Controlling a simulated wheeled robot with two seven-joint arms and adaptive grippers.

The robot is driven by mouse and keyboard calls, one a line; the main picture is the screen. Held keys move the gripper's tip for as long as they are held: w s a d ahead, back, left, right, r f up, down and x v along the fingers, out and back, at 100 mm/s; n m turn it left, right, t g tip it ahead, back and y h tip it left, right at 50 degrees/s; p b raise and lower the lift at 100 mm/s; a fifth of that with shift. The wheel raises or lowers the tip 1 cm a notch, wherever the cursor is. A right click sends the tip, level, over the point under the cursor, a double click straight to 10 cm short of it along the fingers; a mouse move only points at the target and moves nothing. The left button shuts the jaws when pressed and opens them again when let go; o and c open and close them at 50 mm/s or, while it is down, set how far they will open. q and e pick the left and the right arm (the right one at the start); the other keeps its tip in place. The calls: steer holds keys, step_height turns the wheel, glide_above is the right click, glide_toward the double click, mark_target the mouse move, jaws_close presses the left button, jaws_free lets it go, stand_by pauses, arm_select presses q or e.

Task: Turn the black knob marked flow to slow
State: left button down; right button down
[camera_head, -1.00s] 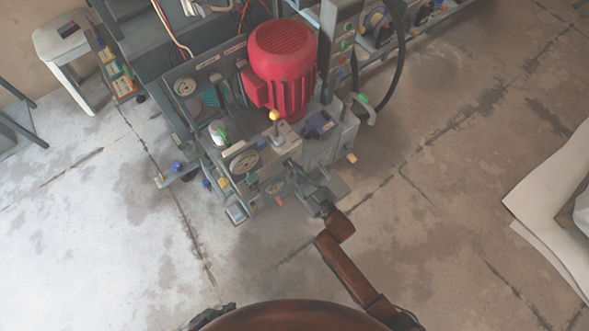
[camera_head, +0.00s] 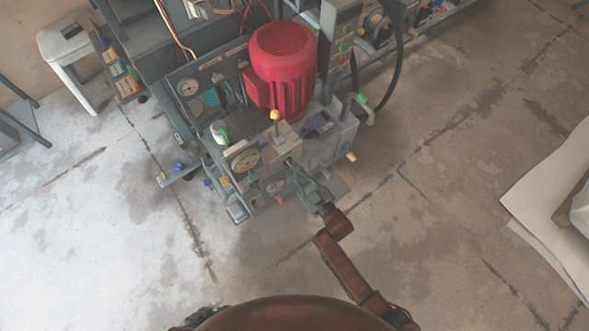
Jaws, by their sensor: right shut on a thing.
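The grey hydraulic unit (camera_head: 325,150) stands in the upper middle, with a red motor (camera_head: 283,65) on top. My right gripper (camera_head: 297,176) is at the unit's front face, below and right of a round gauge (camera_head: 246,160). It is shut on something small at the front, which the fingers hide. I take it to be the flow knob, but its black body and marking cannot be made out. My left gripper is not in view.
A yellow-tipped lever (camera_head: 275,117) rises just above the gripper. A black hose (camera_head: 388,85) and a green-ended handle (camera_head: 362,100) are at the right. A white stool (camera_head: 66,45) stands far left. The floor (camera_head: 440,240) at right front is clear.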

steer(key=shift+f+n, duration=0.15)
steer(key=shift+n, duration=2.05)
steer(key=c, duration=2)
jaws_free()
steer(key=shift+s, duration=0.1)
steer(key=v, duration=1.2)
